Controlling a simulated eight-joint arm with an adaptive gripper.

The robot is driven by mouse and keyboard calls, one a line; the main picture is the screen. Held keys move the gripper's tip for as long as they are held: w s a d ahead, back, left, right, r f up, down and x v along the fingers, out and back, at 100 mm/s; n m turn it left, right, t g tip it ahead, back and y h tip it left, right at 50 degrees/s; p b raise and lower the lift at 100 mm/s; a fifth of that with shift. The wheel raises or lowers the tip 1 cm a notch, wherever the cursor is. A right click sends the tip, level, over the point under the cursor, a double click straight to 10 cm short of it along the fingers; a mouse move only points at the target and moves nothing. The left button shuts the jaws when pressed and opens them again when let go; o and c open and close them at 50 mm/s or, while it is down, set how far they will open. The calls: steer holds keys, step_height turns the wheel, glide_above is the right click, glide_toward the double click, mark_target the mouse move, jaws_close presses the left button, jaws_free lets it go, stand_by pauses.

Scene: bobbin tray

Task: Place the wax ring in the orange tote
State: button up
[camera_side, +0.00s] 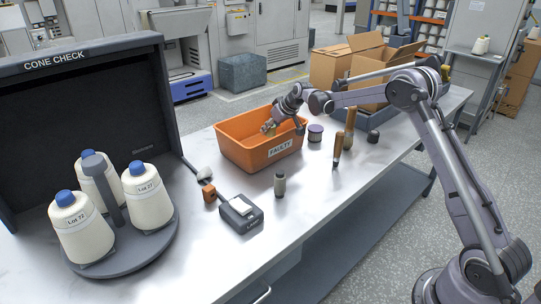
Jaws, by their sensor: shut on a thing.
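The orange tote (245,155), labelled "FAULTY", stands on the bench in the middle of the view. My gripper (268,128) reaches over its rim from the right, and its tips are at the tote's opening. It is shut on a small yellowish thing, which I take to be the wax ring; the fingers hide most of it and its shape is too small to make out. I cannot tell whether it touches the tote's floor.
A purple-grey round item (315,132) stands right of the tote, near brown wooden cones (338,148). Thread cones (150,200) sit on a round stand at left. Cardboard boxes (328,70) are behind.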

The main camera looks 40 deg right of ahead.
mark_target(274, 133)
steer(key=shift+f, duration=1.8)
steer(key=shift+f, duration=0.15)
steer(key=o, duration=1)
